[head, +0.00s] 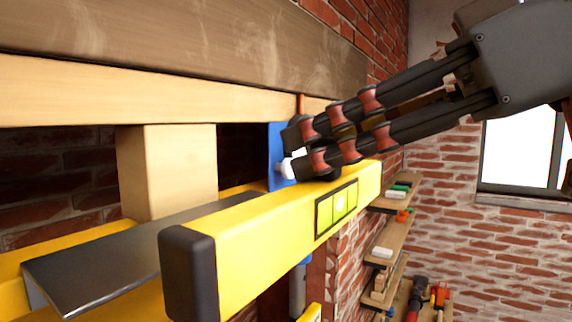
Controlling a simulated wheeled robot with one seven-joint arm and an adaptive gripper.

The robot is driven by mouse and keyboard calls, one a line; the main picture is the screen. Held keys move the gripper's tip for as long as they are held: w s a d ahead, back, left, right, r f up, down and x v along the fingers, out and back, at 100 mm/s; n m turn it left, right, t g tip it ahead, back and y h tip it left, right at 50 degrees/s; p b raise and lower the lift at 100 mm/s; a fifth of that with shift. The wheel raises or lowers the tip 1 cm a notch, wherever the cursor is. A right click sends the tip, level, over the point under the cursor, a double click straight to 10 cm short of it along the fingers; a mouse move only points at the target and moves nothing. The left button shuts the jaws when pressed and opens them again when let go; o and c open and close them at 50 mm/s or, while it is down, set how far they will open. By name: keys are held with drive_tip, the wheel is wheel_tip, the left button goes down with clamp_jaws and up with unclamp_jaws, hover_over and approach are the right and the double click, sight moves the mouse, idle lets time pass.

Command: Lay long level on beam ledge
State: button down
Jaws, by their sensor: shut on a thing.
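The long level (270,225) is yellow with a black end cap and a green vial window. It runs from the near left foreground back to the right. The exact contact is partly hidden by the fingers. The pale wooden beam (60,92) runs across behind and above the level, under a darker, weathered timber (190,40). The level appears in front of and below the beam; I cannot tell whether it touches any support.
A pale wooden block (168,170) stands below the beam. A dark grey plate (120,255) lies behind the level at left. A blue panel (277,150) is close behind my fingertips. Small shelves (392,238) with tools line the brick wall at right, near a window (518,148).

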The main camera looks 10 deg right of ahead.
drive_tip(key=shift+s+a+r, duration=0.2)
drive_tip(key=shift+s+a, duration=0.05)
drive_tip(key=shift+s, duration=0.05)
drive_tip(key=shift+w+a+f+p, duration=0.25)
drive_tip(key=shift+w+a+p, duration=0.25)
drive_tip(key=shift+w+a, duration=1.25)
drive_tip(key=shift+w+a+f+p, duration=0.3)
drive_tip(key=shift+w+a+p, duration=0.25)
drive_tip(key=shift+w+a, duration=1.2)
drive_tip(key=shift+w+a+f+p, duration=0.25)
drive_tip(key=shift+w+a+p, duration=0.25)
drive_tip(key=shift+w+a, duration=1.25)
drive_tip(key=shift+s+a+f+b, duration=0.35)
drive_tip(key=shift+s+f+b, duration=0.05)
drive_tip(key=shift+f+b, duration=0.1)
drive_tip(key=c, duration=1.7)
unclamp_jaws()
drive_tip(key=shift+o, duration=0.3)
drive_tip(key=v, duration=1.2)
